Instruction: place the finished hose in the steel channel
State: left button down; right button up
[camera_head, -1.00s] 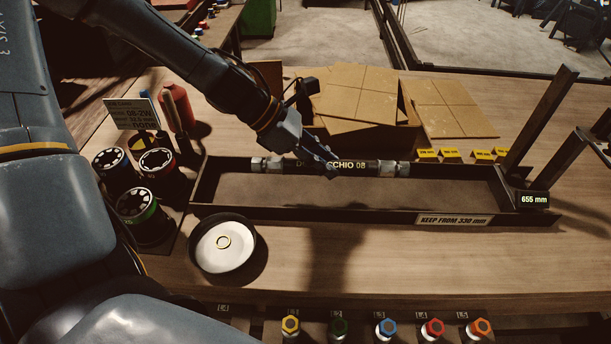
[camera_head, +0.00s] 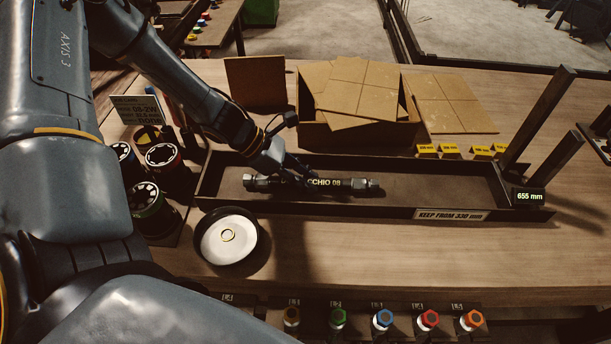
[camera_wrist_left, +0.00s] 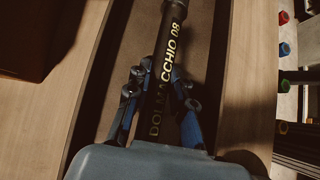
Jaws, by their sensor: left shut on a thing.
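The finished hose (camera_head: 338,183) is black with pale lettering and a metal fitting at each end. It lies lengthwise over the floor of the long steel channel (camera_head: 450,201), inside its walls in the head view. I cannot tell whether it touches the floor. My left gripper (camera_head: 303,181) is shut around the hose near its middle and hides part of the lettering. In the left wrist view the hose (camera_wrist_left: 168,62) runs between the two fingers of the left gripper (camera_wrist_left: 160,95), above the channel floor (camera_wrist_left: 118,60). My right gripper is not in view.
A white dish with a ring (camera_head: 230,241) stands in front of the channel's left end. Black die holders (camera_head: 163,163) stand left. An open cardboard box (camera_head: 350,130) stands behind. Upright posts (camera_head: 545,110) and a 655 mm display (camera_head: 529,197) are at the right end.

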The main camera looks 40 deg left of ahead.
pick_arm(q)
jog(key=c, duration=1.2)
grip_release()
jog(key=shift+o, duration=0.2)
jog(key=shift+s+a+r, duration=0.1)
jog(key=shift+a+r, duration=0.2)
jog(key=shift+r, duration=0.1)
jog(key=v, duration=1.1)
jog(key=shift+s+b, duration=0.15)
jog(key=shift+b, duration=0.15)
